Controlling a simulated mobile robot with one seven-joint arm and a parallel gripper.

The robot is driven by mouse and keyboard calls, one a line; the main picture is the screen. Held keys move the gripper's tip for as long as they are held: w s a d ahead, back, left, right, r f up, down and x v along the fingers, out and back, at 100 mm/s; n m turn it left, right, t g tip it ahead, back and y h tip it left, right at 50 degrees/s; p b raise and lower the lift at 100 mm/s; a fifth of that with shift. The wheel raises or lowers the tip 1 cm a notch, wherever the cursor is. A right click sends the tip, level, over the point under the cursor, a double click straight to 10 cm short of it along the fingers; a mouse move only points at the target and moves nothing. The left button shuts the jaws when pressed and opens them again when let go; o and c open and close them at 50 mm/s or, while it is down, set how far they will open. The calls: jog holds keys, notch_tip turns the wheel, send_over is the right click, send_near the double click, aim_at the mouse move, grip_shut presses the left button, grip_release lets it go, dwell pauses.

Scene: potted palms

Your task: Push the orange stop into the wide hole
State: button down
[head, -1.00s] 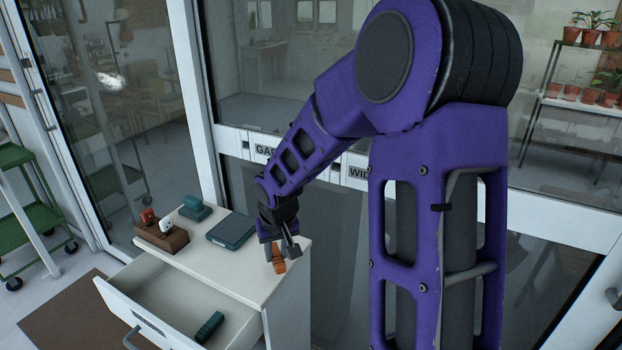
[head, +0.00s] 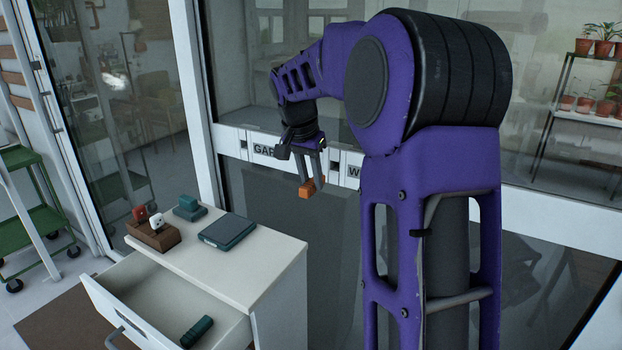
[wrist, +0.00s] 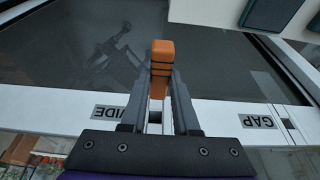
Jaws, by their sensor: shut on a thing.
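The orange stop (head: 311,190) is held between the fingertips of my gripper (head: 308,178), off the cabinet and in front of the glass door. In the wrist view the stop (wrist: 161,62) is a small block with dark bands, its lower part narrowing between the fingers. A white rail crosses the door. The WIDE label (wrist: 113,112) is partly hidden by my gripper in the wrist view. A dark square hole (wrist: 155,117) shows beside it, between the fingers. The GAP label (head: 264,150) and its small dark hole (wrist: 288,123) are farther along. The stop is apart from the holes.
A white cabinet (head: 262,262) stands left of my gripper with its drawer (head: 190,298) open and a dark green piece (head: 197,331) inside. On top are a brown holder (head: 153,236), a teal block (head: 188,206) and a dark flat box (head: 228,231).

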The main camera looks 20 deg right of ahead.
jog(key=shift+a, duration=0.1)
jog(key=shift+w+d+r+p, duration=0.1)
jog(key=shift+w+d+p, duration=0.35)
jog(key=shift+d, duration=0.15)
jog(key=shift+w+d+r+p, duration=0.1)
jog(key=shift+w+d+p, duration=0.25)
jog(key=shift+d+p, duration=0.15)
jog(key=shift+w+d+f+p, duration=0.2)
jog(key=shift+w+d+p, duration=0.65)
jog(key=shift+d, duration=0.4)
jog(key=shift+w, duration=0.1)
jog(key=shift+w+d+p, duration=0.9)
jog(key=shift+d+p, duration=0.25)
dwell(0.4)
jog(key=shift+w+d, duration=0.5)
jog(key=shift+d, duration=0.15)
jog(key=c, duration=0.6)
grip_release()
jog(key=shift+r, duration=0.15)
jog(key=v, duration=1.7)
jog(key=shift+s+a, duration=0.2)
jog(key=shift+a, duration=0.05)
